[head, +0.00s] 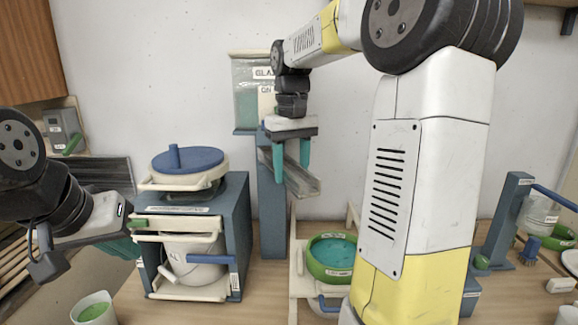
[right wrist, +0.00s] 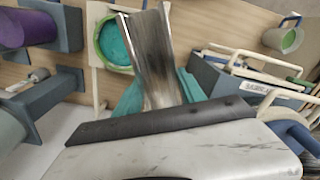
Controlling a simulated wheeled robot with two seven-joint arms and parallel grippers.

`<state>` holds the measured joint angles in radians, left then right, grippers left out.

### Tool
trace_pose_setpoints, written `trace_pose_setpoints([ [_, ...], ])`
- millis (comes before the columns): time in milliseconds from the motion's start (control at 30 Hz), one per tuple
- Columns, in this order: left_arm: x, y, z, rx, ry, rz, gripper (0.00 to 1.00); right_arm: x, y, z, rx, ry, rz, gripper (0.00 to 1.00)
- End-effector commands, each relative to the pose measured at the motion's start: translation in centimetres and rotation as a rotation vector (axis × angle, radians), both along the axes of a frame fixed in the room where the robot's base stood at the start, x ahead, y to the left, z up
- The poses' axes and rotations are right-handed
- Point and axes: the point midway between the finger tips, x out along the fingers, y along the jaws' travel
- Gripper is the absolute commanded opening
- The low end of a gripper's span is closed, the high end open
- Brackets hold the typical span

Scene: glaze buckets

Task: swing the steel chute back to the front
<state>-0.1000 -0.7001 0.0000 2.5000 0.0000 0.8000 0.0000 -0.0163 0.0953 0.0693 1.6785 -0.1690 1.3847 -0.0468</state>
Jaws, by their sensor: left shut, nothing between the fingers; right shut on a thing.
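The steel chute (head: 303,184) is a grey open channel beside a blue post (head: 271,205) under the glaze tank (head: 252,95). It slopes down toward the front right in the head view. My right gripper (head: 292,170) points down with its teal fingers on either side of the chute, shut on it. In the right wrist view the chute (right wrist: 152,55) runs away between the fingers, its far end beside a green bucket (right wrist: 113,44). My left gripper (head: 124,246) is shut and empty at the left, its fingers partly hidden behind its own wrist.
The green bucket of teal glaze (head: 332,255) stands on a cream frame right of the post. A small cup of green glaze (head: 94,310) is front left. My right arm hides the middle right.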

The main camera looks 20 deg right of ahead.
Motion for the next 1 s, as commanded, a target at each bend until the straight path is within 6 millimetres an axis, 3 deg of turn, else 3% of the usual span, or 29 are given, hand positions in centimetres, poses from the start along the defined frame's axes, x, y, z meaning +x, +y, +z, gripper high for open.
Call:
trace_pose_setpoints([
  [433, 0.0, 0.0, 0.0, 0.000, 0.000, 0.000, 0.00, 0.0, 5.1, 0.1, 0.000, -0.001, -0.326, 0.00],
  [1000, 0.0, 0.0, 0.0, 0.000, 0.000, 0.000, 0.00, 0.4, 6.6, 0.1, 0.000, -0.002, -0.441, 0.00],
])
